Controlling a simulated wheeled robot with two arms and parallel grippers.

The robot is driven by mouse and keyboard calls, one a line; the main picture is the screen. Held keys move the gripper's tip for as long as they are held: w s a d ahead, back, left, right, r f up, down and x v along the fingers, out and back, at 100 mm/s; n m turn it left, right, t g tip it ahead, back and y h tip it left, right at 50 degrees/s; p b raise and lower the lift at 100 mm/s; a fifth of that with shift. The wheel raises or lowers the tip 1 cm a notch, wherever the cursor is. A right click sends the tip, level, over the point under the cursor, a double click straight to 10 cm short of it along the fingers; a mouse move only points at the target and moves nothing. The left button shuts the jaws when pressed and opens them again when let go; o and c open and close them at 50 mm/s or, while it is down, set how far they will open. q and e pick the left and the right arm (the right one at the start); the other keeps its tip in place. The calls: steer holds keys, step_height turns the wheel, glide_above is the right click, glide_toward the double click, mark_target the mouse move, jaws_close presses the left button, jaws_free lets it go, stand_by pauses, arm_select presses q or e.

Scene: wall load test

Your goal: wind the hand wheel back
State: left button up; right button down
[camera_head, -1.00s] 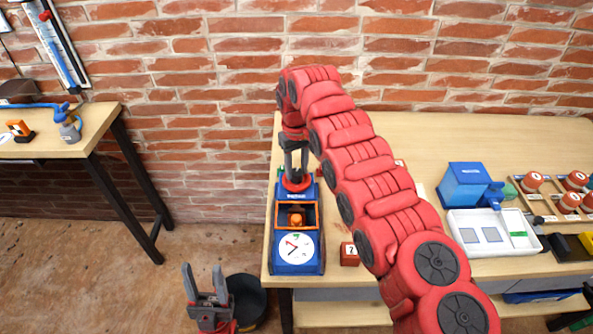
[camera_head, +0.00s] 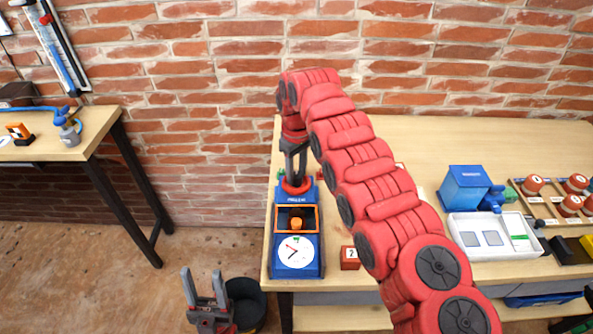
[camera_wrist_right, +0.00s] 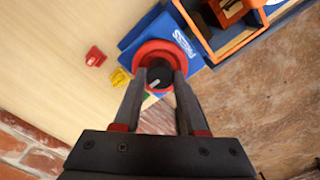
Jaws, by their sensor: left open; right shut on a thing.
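The blue press (camera_head: 295,260) stands at the left end of the right-hand table, with a white dial (camera_head: 293,251) and an orange-framed window (camera_head: 296,207) holding an orange part (camera_head: 296,223). Its red hand wheel (camera_head: 296,188) lies flat at the back and shows as a red ring in the right wrist view (camera_wrist_right: 160,48). My right gripper (camera_head: 294,172) points straight down at the wheel. Its fingers (camera_wrist_right: 158,80) are shut on the black hub (camera_wrist_right: 158,70) in the ring's middle. My left gripper (camera_head: 206,285) is open and empty, low in front of the table's left side.
A red block (camera_head: 349,258) lies right of the press. A blue box (camera_head: 464,185), a white tray (camera_head: 490,232) and numbered red knobs (camera_head: 533,185) stand further right. A black bin (camera_head: 246,303) is on the floor beside my left gripper. Brick wall stands behind.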

mark_target(296, 175)
steer(key=shift+c, duration=2.3)
jaws_free()
steer(key=shift+r, duration=0.1)
steer(key=shift+r, duration=0.35)
step_height(296, 175, up, 5)
steer(key=shift+a+p, duration=0.15)
steer(key=shift+p, duration=0.45)
step_height(296, 175, up, 12)
steer(key=p, duration=1.1)
steer(key=shift+f, duration=0.2)
steer(key=shift+f, duration=0.1)
